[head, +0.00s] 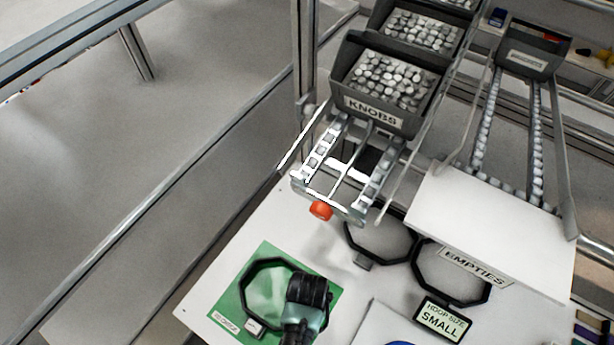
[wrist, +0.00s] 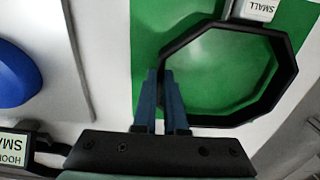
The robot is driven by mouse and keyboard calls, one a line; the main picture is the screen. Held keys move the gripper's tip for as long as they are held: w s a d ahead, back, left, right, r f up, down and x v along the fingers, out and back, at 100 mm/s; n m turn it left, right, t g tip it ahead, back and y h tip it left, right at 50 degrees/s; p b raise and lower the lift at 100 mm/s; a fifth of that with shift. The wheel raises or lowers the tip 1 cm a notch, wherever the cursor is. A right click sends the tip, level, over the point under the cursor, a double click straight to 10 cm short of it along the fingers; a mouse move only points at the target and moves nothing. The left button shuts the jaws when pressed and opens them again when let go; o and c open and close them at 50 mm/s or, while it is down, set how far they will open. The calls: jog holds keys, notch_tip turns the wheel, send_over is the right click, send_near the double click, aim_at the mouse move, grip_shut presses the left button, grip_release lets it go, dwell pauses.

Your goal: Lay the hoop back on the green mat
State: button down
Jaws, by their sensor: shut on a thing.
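The green mat (head: 331,307) lies on the white bench top at the lower centre of the head view, with a small white label at its front corner. The black eight-sided hoop (head: 243,283) is over it, its white SMALL tag (wrist: 258,9) showing in the wrist view. The green inside the hoop looks paler and shiny. My gripper (wrist: 163,80) is shut on the side of the hoop (wrist: 283,85), which overlaps one mat edge in the wrist view. My wrist hides part of the hoop in the head view. I cannot tell whether the hoop touches the mat.
Two black hoops (head: 352,240) lie right of the mat, by a HOOP SIZE SMALL sign (head: 441,321). A blue object (wrist: 14,78) is nearby. Behind stand a KNOBS bin (head: 370,113), a rail with a red knob (head: 321,210) and a white EMPTIES chute (head: 490,225).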

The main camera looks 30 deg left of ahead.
jog(key=shift+f+b, duration=0.35)
jog(key=shift+f, duration=0.15)
jog(key=c, duration=0.9)
grip_release()
notch_tip(320, 180, up, 13)
